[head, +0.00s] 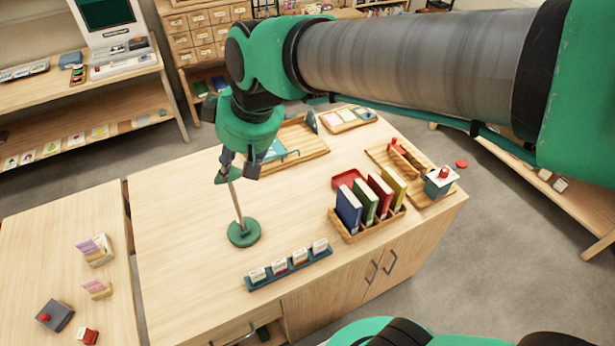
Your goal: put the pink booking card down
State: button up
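My gripper (236,172) points down over the middle of the wooden desk (185,270), at the top of a thin upright rod (236,205) on a round green base (243,232). I cannot tell whether its fingers touch the rod, or whether they are open or shut. No pink card shows clearly in the gripper. Pinkish cards stand in two small holders on the left table, one upper (88,246) and one lower (97,286). I cannot tell which card is the pink booking card.
A wooden rack of coloured books (348,208), a teal strip with several white cards (290,268), and wooden trays (315,150) stand on the desk. The desk's left part is clear.

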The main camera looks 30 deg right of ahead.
jog(key=s+d+m+t+h, duration=0.1)
jog(key=s+d+m, duration=0.4)
jog(key=s+d, duration=0.6)
jog(key=s+f+h, duration=0.1)
jog(key=s, duration=0.2)
jog(key=shift+r, duration=0.1)
dwell(0.7)
